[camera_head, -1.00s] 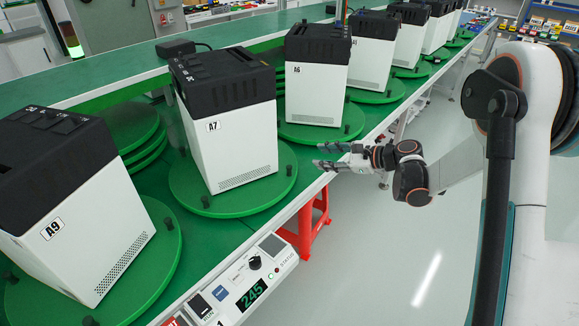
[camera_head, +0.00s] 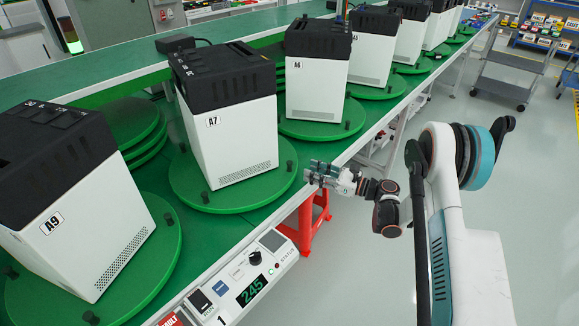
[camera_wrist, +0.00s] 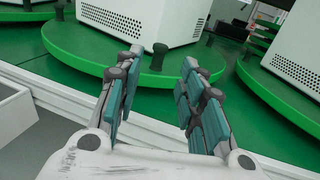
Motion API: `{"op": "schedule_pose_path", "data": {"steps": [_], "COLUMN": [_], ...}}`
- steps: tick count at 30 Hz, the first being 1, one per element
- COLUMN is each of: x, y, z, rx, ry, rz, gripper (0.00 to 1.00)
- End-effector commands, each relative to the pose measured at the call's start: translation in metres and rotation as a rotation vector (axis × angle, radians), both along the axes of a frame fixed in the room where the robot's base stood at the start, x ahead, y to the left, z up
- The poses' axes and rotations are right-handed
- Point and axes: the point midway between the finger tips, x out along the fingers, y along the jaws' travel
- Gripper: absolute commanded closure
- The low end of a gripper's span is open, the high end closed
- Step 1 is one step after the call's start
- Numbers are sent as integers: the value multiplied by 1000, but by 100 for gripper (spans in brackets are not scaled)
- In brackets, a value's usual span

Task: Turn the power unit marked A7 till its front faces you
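The power unit marked A7 (camera_head: 233,130) is a white box with a black top. It stands on a round green turntable (camera_head: 215,198) with short black pegs at its rim. Its A7 label and a vented lower edge show on the side towards the camera. My gripper (camera_head: 312,174) is just right of this turntable, over the bench's edge, apart from the unit. In the wrist view my gripper (camera_wrist: 157,90) has its two fingers spread with nothing between them. A green turntable (camera_wrist: 140,65) with a black peg (camera_wrist: 158,56) lies ahead of the fingers.
The A9 unit (camera_head: 85,215) stands at the left on its own turntable. The A6 unit (camera_head: 314,90) and several more run back to the right. A control panel (camera_head: 245,285) reading 245 is on the bench front. The floor at right is clear near the bench.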

Motion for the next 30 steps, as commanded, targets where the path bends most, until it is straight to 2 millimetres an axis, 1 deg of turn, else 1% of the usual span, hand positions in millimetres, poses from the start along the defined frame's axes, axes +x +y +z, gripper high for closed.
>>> {"op": "schedule_pose_path", "data": {"steps": [1, 6, 12, 15, 20, 28, 29, 30], "x": [3, 17, 30, 35, 38, 39, 39, 39], "y": [12, 42, 72, 81, 88, 89, 89, 89], "z": [-2, -2, -2, -1, 0, 0, 0, 0], "rx": [0, -1, -1, -1, -2, -2, -2, -2], "ry": [0, -1, -1, -1, -1, -1, -1, -1], "rz": [5, 3, 3, 1, 1, 0, 0, 0], "gripper": [64, 64, 64, 64, 64, 64, 68, 77]}}
